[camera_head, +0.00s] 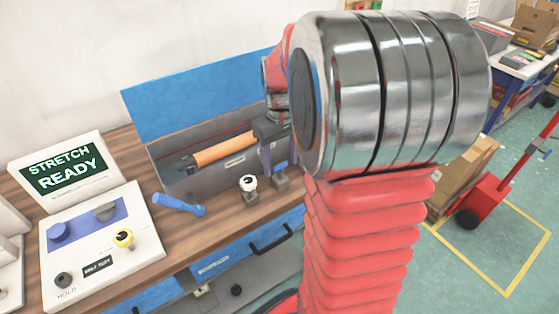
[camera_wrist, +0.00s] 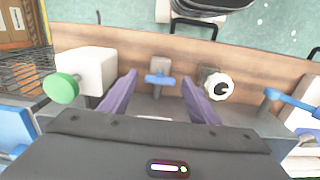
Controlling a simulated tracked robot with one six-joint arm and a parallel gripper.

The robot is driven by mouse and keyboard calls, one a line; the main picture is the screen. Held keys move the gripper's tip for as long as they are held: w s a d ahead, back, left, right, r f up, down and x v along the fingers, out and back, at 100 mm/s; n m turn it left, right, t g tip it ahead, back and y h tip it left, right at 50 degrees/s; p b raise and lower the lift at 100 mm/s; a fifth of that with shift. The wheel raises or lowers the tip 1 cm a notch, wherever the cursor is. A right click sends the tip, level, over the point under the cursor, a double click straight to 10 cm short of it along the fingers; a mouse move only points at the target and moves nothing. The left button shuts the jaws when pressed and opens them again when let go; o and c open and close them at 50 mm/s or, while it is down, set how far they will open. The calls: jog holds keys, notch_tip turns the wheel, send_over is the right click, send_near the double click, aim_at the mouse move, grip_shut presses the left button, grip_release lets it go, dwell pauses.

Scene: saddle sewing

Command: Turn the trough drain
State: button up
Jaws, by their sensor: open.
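A small blue T-shaped handle (camera_wrist: 160,79) on a grey mount, likely the trough drain, stands on the wooden bench in the wrist view. The grey trough (camera_head: 190,184) with a raised blue panel behind it shows in the head view. My gripper (camera_wrist: 159,84) is open, with its purple fingers on either side of the blue handle in the picture. I cannot tell whether they reach down around it. In the head view my gripper (camera_head: 273,170) is at the trough's front right, partly behind my arm.
A white-and-black knob (camera_wrist: 218,87) stands close to the right finger. A green knob (camera_wrist: 62,88) on a white box is at the left. An orange roller (camera_head: 223,149) spans the trough.

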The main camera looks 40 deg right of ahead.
aim_at(280, 165)
notch_tip(280, 165, up, 14)
jog(key=shift+f, duration=0.2)
dwell(0.4)
dwell(0.5)
jog(key=s+a+f+t, duration=0.2)
jog(key=s+a, duration=0.4)
jog(key=a, duration=0.4)
jog(key=s+a+f+t, duration=0.1)
jog(key=s+a+t, duration=0.2)
jog(key=s+a, duration=0.3)
jog(key=a, duration=0.4)
jog(key=shift+a+f+n+t, duration=0.3)
jog(key=shift+a+f+n, duration=0.05)
jog(key=shift+f+n, duration=0.05)
jog(key=shift+c, duration=0.5)
